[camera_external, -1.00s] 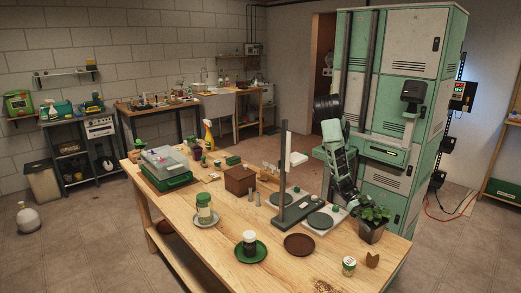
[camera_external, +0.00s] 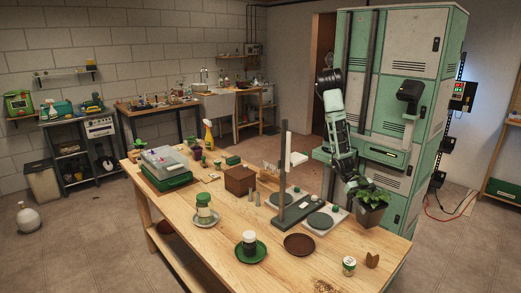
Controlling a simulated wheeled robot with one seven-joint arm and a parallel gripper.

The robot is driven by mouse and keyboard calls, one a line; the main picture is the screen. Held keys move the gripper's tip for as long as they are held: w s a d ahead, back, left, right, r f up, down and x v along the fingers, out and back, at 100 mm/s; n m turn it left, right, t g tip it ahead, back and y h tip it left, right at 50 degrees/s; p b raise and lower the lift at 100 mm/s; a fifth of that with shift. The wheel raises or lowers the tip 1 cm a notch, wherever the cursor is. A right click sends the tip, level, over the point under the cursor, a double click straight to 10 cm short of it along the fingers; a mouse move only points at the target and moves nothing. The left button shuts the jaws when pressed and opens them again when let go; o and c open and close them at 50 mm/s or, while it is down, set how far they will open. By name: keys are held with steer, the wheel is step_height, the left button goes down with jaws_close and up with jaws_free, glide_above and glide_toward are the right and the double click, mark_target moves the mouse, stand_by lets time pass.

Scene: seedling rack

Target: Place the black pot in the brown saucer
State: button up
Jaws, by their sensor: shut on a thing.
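The black pot (camera_external: 370,219) holds a leafy green plant and is at the right end of the wooden table. It looks upright and raised a little above the tabletop. My gripper (camera_external: 362,191) is shut on the black pot from above, at its rim; the leaves partly hide the fingers. The brown saucer (camera_external: 299,245) lies flat and empty near the table's front edge, to the left of the pot.
A stand with a tall post and grey round plates (camera_external: 319,221) is left of the pot, behind the saucer. A green saucer (camera_external: 262,255) with a jar (camera_external: 249,242) is left of the brown saucer. A small tin (camera_external: 349,266) and brown pieces (camera_external: 372,260) stand in front.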

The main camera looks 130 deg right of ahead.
steer(key=w+d+m+t+h+b, duration=0.2)
steer(key=w+d+m+t+h, duration=0.2)
steer(key=w+d+m+h, duration=0.45)
steer(key=w+d+m+t+h+b, duration=0.2)
steer(key=w+d+m+t+h, duration=0.25)
steer(key=w+d, duration=0.55)
steer(key=shift+m, duration=0.3)
steer(key=f, duration=0.3)
steer(key=w+a+f, duration=0.1)
steer(key=f, duration=0.2)
steer(key=a+f, duration=0.1)
steer(key=f, duration=0.2)
steer(key=shift+w+a, duration=0.1)
steer(key=shift+w, duration=0.3)
steer(key=shift+f+b, duration=0.2)
steer(key=shift+b, duration=0.1)
steer(key=o, duration=1.2)
steer(key=shift+r, duration=0.1)
